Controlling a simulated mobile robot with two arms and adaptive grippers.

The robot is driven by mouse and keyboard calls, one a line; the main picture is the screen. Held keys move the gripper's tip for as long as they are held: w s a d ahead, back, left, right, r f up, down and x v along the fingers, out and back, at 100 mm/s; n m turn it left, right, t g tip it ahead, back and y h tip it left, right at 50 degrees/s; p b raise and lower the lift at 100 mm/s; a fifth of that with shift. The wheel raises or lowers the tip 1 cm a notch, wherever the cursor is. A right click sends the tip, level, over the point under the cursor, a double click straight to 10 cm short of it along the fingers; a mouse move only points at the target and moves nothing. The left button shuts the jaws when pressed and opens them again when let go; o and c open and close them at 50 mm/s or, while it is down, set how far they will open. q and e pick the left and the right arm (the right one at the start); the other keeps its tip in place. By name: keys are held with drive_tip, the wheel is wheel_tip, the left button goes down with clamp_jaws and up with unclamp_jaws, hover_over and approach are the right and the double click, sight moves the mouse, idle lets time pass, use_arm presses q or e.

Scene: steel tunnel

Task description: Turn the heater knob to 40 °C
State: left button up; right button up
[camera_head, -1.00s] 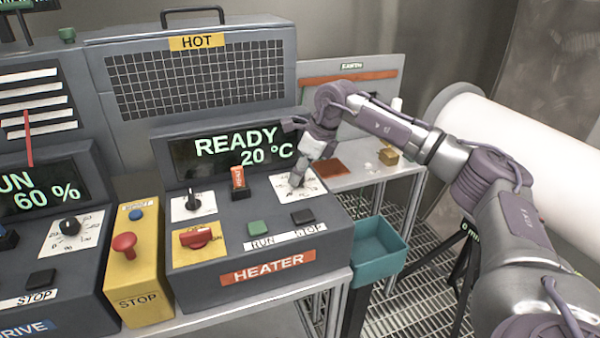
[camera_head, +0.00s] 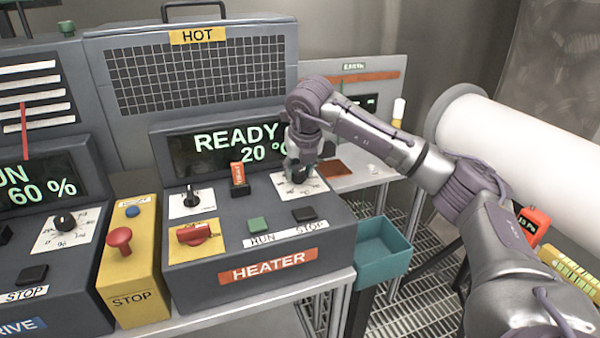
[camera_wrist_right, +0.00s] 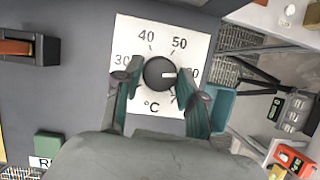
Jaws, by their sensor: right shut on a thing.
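The heater knob (camera_wrist_right: 158,72) is a round dark knob on a white dial plate (camera_wrist_right: 200,42) marked 30, 40, 50 and a partly hidden number at the right, with °C below. A white mark on the knob points right in the wrist view. My right gripper (camera_wrist_right: 158,80) is shut on the knob, one finger on each side. In the head view the right gripper (camera_head: 299,172) is over the dial and hides most of the knob. The heater display (camera_head: 225,145) reads READY and 20 °C, its end partly covered by my arm. My left gripper is not in view.
On the heater panel are a smaller knob (camera_head: 191,197), an orange switch (camera_head: 238,178), a red switch (camera_head: 197,234), a green button (camera_head: 258,224) and a black button (camera_head: 304,214). A yellow stop box (camera_head: 138,270) stands left. A teal bin (camera_head: 382,258) is at the right.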

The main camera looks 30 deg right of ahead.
drive_tip(key=m+h, duration=0.1)
drive_tip(key=m, duration=0.1)
drive_tip(key=m+b, duration=0.1)
drive_tip(key=m, duration=0.2)
drive_tip(key=shift+w+a+g+h, duration=0.1)
drive_tip(key=shift+g+h, duration=0.3)
drive_tip(key=shift+m, duration=0.3)
drive_tip(key=o, duration=1.1)
drive_tip(key=shift+o, duration=0.2)
drive_tip(key=v, duration=1.2)
drive_tip(key=shift+w, duration=0.2)
